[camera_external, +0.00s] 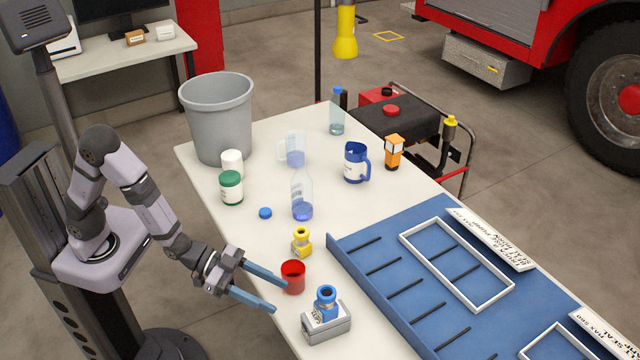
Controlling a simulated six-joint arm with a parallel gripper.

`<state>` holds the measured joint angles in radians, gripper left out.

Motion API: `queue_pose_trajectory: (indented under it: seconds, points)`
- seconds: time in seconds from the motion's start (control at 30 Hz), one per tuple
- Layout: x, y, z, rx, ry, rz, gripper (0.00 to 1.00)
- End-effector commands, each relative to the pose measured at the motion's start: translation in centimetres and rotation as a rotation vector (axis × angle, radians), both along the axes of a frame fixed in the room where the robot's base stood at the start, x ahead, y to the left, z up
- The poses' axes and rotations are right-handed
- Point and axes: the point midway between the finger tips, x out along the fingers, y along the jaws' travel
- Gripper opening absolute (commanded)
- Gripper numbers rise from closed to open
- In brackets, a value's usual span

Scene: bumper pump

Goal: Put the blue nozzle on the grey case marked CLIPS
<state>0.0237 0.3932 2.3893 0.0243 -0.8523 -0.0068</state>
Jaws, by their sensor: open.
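The blue nozzle (326,304) stands upright on top of the grey case (341,326) at the near edge of the white table. A small white label with dark print shows on the case's front left; I cannot read it surely. My gripper (279,296) is open, with its two blue fingers pointing right towards the nozzle and case. It is left of them and apart from the nozzle, with nothing between the fingers.
A red cup (292,278) stands close by the upper finger, with a yellow nozzle (302,243) behind it. A blue slotted rack (395,262) fills the table's right side. Bottles, jars, a blue mug (355,164) and a grey bin (218,120) stand farther back.

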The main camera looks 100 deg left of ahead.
Motion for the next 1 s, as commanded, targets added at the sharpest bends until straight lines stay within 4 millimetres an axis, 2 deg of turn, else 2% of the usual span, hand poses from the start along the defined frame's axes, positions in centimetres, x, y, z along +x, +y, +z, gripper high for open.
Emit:
queue_pose_trajectory:
  seconds: [0.27, 0.4, 0.6, 0.7, 0.83, 1.0]
  points:
    - [-8.0, 1.0, -4.5, 0.017, 0.442, 0.021, 0.53]
    - [-13.6, 1.3, -6.0, 0.021, 0.664, 0.029, 0.53]
    - [-22.3, 1.6, -6.6, 0.024, 0.961, 0.037, 0.53]
    - [-25.7, 1.6, -6.4, 0.024, 1.071, 0.039, 0.53]
    - [-28.6, 1.7, -6.0, 0.024, 1.164, 0.040, 0.53]
    - [-30.0, 1.7, -5.8, 0.023, 1.210, 0.039, 0.53]
